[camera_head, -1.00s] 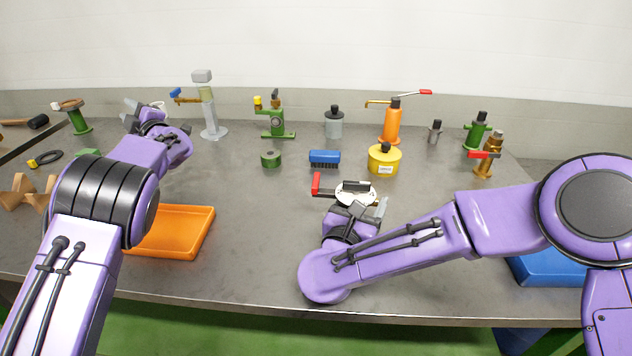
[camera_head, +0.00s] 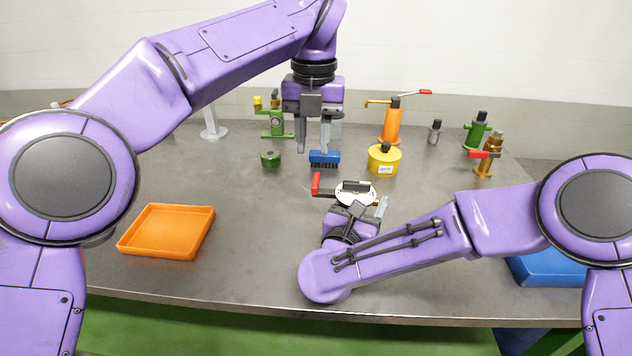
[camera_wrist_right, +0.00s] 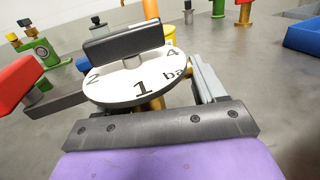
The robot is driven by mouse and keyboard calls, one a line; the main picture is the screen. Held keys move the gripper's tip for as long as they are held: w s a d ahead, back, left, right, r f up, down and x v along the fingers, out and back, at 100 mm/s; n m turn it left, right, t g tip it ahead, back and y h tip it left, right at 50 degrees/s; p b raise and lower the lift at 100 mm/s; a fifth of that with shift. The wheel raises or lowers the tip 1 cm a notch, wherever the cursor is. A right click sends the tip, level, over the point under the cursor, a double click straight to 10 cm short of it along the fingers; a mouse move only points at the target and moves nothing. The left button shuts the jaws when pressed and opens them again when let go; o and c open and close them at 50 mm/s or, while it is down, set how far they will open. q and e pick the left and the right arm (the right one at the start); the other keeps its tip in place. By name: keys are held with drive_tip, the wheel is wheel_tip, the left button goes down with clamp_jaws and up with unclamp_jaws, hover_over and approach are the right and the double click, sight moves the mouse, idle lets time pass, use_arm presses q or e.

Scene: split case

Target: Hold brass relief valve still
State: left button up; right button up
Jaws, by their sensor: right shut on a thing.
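The brass relief valve has a white dial (camera_head: 356,194) marked in bar, a black bar-shaped knob on top and a red lever (camera_head: 316,184) to its left. The right wrist view shows the dial (camera_wrist_right: 138,82) close up, with a little brass body (camera_wrist_right: 152,103) below it. My right gripper (camera_head: 354,210) is shut on the valve under the dial; the contact is mostly hidden. My left gripper (camera_head: 313,148) is open and empty, fingers pointing down, beyond the valve and above the table.
An orange tray (camera_head: 165,232) lies at left and a blue bin (camera_head: 545,268) at right. The table between tray and valve is clear.

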sight(316, 179)
use_arm(q)
drive_tip(key=shift+s+d, duration=0.2)
drive_tip(key=shift+d, duration=0.05)
drive_tip(key=shift+f, duration=3.45)
clamp_jaws()
